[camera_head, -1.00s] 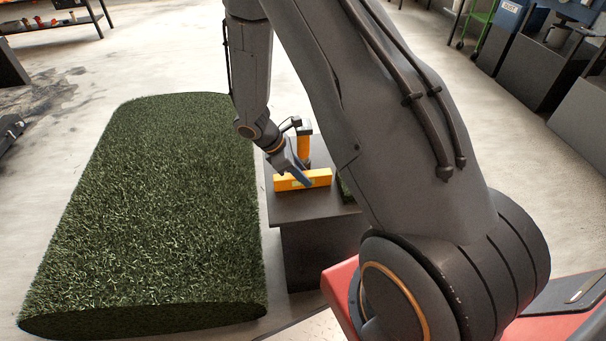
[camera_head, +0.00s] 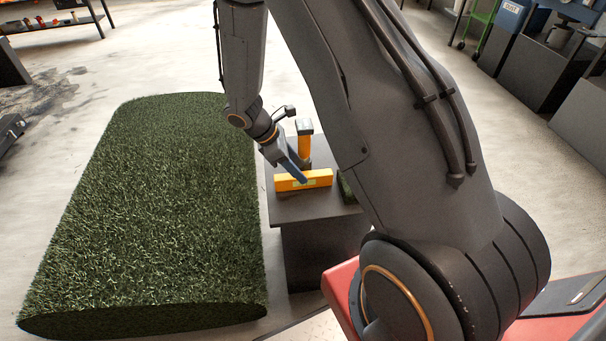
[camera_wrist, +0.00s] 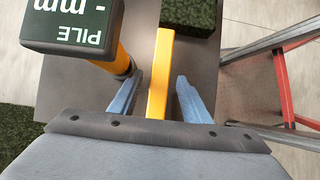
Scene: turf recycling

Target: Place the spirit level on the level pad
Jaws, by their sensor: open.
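The spirit level (camera_head: 318,180) is an orange-yellow bar with a pale window, lying on a small dark table (camera_head: 306,211). In the wrist view the level (camera_wrist: 160,72) stands between my two blue fingers, with a gap on each side. My gripper (camera_wrist: 160,97) is open around it; in the head view my gripper (camera_head: 303,178) comes down over the level from the upper left. The level's near end is hidden behind the gripper body in the wrist view. I cannot make out a level pad for certain.
Close beside the gripper stands an orange post tool with a dark cap (camera_wrist: 74,22) lettered "PILE mm". A green turf piece (camera_wrist: 190,14) lies on the table. A large turf roll (camera_head: 150,210) fills the floor at left. A red-framed structure (camera_wrist: 287,85) is at right.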

